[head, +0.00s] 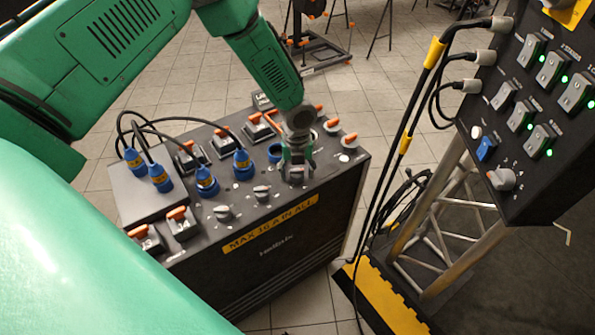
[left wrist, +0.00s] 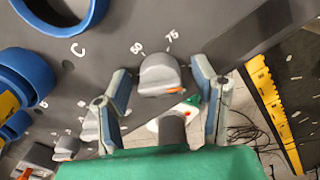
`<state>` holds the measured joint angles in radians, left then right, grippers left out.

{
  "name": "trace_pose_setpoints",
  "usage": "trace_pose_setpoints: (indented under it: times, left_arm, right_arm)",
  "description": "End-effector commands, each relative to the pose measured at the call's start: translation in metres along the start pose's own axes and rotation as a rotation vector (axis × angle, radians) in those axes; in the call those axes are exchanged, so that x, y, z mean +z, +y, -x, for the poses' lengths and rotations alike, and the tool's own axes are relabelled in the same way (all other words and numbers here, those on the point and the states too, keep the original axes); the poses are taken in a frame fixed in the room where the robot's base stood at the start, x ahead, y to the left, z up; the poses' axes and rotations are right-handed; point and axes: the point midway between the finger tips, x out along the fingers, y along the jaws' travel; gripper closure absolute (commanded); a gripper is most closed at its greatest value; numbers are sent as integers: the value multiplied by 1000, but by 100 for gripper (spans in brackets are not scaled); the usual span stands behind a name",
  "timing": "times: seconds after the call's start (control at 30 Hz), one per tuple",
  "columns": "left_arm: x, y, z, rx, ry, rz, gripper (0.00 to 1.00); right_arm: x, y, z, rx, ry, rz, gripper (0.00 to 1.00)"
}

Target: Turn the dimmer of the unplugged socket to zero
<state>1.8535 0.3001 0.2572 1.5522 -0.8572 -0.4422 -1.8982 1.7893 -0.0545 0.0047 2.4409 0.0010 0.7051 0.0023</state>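My left gripper (head: 297,172) is over the front right part of the black power box's top. In the left wrist view its two fingers (left wrist: 163,100) are apart, one on each side of a grey dimmer knob (left wrist: 160,75), with small gaps visible. The knob has an orange mark at its lower edge and printed "50" and "75" above it. A blue socket ring with no plug (left wrist: 65,12), labelled C, is at the upper left; this empty blue socket (head: 275,151) also shows beside the gripper in the head view. There the gripper mostly hides the knob. My right gripper is out of view.
Blue plugs with black cables (head: 206,181) stand in the box's other sockets. Other grey dimmers (head: 262,192) line the front edge, and orange-handled switches (head: 258,125) the back. A black switch panel (head: 540,100) on a truss stands at the right.

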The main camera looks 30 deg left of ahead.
Motion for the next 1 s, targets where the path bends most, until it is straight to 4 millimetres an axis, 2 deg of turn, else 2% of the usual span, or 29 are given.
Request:
trace_pose_setpoints:
  times: [0.03,0.13,0.57,1.0]
  left_arm:
    - [0,0,0,0,0,0,61]
    - [0,0,0,0,0,0,96]
    - [0,0,0,-1,0,58,95]
    - [0,0,0,0,-1,402,95]
  right_arm:
    - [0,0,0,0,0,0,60]
    - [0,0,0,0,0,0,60]
    - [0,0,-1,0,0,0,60]
    - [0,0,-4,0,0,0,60]
